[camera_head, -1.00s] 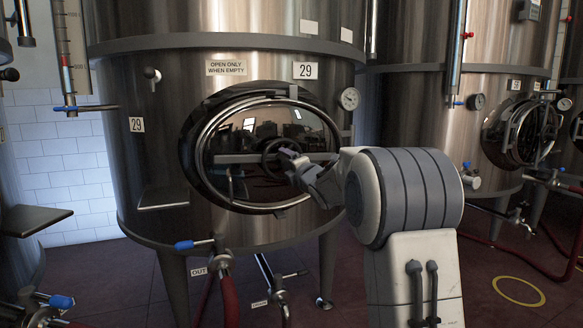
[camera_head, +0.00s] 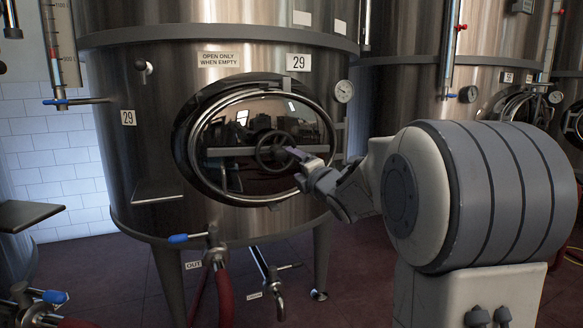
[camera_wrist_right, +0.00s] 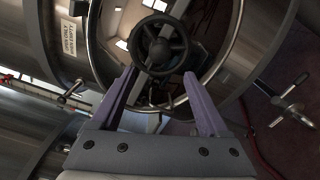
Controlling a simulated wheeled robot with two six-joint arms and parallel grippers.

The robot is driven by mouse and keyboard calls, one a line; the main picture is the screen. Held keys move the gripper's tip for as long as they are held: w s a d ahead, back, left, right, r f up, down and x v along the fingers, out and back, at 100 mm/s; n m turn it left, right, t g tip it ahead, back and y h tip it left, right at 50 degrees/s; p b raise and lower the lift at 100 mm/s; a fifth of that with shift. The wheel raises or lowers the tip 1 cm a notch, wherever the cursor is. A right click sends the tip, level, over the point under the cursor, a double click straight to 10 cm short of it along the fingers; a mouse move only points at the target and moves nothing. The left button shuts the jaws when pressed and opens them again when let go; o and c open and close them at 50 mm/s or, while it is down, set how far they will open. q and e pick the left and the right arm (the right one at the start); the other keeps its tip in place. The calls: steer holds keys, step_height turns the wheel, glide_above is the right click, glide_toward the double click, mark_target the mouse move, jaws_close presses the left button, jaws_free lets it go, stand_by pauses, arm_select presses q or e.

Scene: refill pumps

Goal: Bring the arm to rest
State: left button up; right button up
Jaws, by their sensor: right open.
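My right arm comes in from the right in the head view. Its gripper (camera_head: 296,155) is in front of the oval manway door (camera_head: 262,178) of tank 29, with the dark handwheel (camera_head: 275,150) just left of the fingertips. In the right wrist view the two purple fingers (camera_wrist_right: 161,88) are spread apart with nothing between them. The handwheel (camera_wrist_right: 160,46) shows beyond the fingertips, and the gripper appears clear of it. The door is closed in its oval frame. My left gripper does not show in either view.
Below the door are an outlet valve with a blue handle (camera_head: 190,238), a red hose (camera_head: 224,295) and a second bent pipe (camera_head: 274,275). A small shelf (camera_head: 157,192) sticks out from the tank. Another steel tank (camera_head: 410,95) stands at the right, behind my arm.

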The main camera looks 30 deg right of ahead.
steer(key=s+a+f+m+g+y, duration=0.1)
steer(key=s+a+f+m+g, duration=0.4)
steer(key=s+a+f, duration=0.5)
steer(key=s+a+f+m+g+y, duration=0.25)
steer(key=a+f+m+g, duration=0.4)
steer(key=a, duration=0.65)
steer(key=s+a+f+m+g, duration=0.1)
steer(key=s+a+f+g, duration=0.15)
steer(key=s, duration=0.65)
steer(key=s+a+f+m+g+h, duration=0.15)
steer(key=s+f, duration=0.25)
steer(key=s, duration=0.4)
steer(key=s+a+f+g, duration=0.2)
steer(key=s+f+g, duration=0.1)
steer(key=s, duration=0.6)
step_height(320, 180, up, 32)
steer(key=p, duration=3.2)
steer(key=shift+w+d, duration=0.15)
steer(key=shift+w, duration=0.25)
steer(key=shift+t, duration=0.25)
